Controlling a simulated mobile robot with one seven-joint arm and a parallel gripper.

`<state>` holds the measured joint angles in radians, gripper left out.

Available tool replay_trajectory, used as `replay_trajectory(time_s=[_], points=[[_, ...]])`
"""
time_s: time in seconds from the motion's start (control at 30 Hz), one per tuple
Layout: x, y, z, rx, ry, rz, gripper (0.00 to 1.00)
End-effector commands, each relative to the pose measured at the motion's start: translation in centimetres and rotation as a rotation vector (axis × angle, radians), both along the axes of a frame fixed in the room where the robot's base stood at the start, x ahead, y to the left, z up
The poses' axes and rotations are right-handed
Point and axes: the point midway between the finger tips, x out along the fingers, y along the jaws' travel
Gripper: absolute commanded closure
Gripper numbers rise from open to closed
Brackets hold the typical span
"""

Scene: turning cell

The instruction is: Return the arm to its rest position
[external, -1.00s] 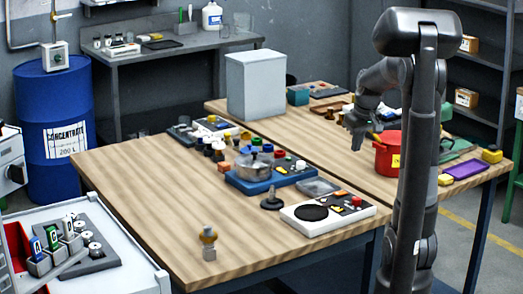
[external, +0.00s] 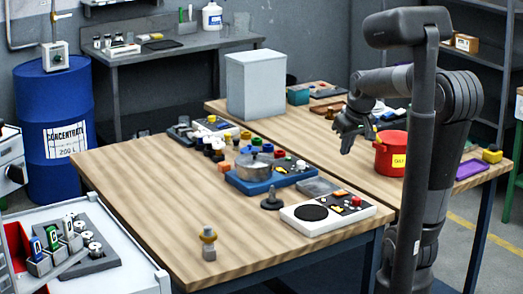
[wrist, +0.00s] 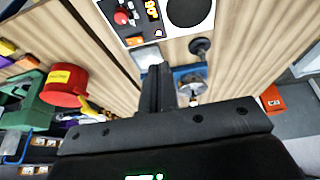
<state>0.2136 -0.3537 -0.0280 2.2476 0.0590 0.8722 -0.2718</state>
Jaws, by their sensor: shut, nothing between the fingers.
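My gripper (external: 347,146) is at the end of my raised arm, above the rear part of the wooden table, just left of the red pot (external: 391,153). Its fingers are shut and hold nothing. In the wrist view my gripper (wrist: 157,88) points down over the table, with its fingers together. The red pot also shows at the left of the wrist view (wrist: 66,84), apart from the fingers.
The wooden table (external: 140,205) holds a white panel with a black disc (external: 328,213), a blue-based device with a metal pot (external: 255,168), and a grey box (external: 256,85). A blue drum (external: 54,120) stands at left. The front left tabletop is mostly clear.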

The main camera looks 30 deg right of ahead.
Motion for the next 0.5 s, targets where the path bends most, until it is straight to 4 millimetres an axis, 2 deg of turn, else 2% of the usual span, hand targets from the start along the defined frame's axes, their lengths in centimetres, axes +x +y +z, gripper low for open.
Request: replay_trajectory(time_s=[0.03,0.2,0.33,0.5], points=[[-1.4,1.4,0.4,0.001,-0.019,0.008,1.0],[-5.8,4.8,0.4,0.012,-0.061,0.011,1.0],[-8.6,6.5,0.0,0.023,-0.089,0.012,1.0],[-10.6,7.6,-0.5,0.031,-0.109,0.01,1.0]])
